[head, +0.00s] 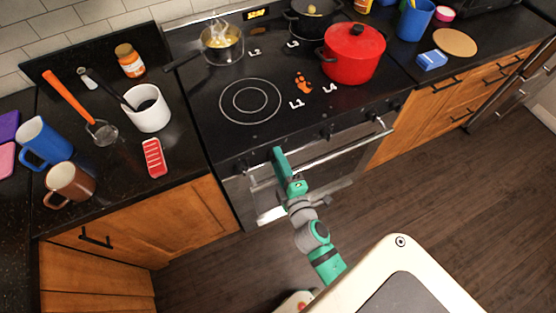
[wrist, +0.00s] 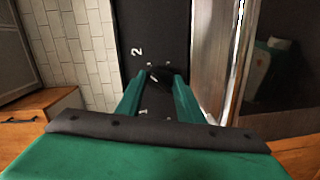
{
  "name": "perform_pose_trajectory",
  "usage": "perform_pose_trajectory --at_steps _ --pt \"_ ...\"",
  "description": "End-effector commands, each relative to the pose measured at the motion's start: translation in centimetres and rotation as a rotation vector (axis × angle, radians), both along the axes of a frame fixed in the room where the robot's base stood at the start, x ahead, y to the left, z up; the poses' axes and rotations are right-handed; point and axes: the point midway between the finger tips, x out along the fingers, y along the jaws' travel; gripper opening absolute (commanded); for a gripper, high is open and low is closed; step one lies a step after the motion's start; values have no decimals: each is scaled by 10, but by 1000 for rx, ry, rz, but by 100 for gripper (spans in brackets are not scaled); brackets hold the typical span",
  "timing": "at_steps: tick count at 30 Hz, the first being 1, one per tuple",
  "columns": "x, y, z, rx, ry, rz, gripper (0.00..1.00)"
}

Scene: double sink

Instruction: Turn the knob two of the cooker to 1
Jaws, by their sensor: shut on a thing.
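The black cooker (head: 225,135) stands between two counters. Its front edge carries several dark knobs. My green gripper (head: 278,154) is at this front edge in the head view, left of the middle. In the wrist view my gripper (wrist: 160,84) is shut on a black knob (wrist: 159,74), with one finger on each side of it. A white "2" (wrist: 137,48) shows on the black panel above and left of the knob, and a partly hidden "1" (wrist: 143,112) shows below it. I cannot tell which way the knob points.
A red pot (head: 352,55), a steaming pan (head: 222,45) and a dark pot (head: 312,17) stand on the hob. An oven handle (head: 345,148) runs just below the knobs. Mugs and utensils crowd the left counter. The floor in front is clear.

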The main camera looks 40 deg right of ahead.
Motion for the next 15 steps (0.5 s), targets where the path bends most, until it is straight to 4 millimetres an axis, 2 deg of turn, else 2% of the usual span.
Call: perform_pose_trajectory --at_steps 6,15 --pt "0 0 0 137 -33 1 11" --pt "0 0 0 241 -57 1 11"
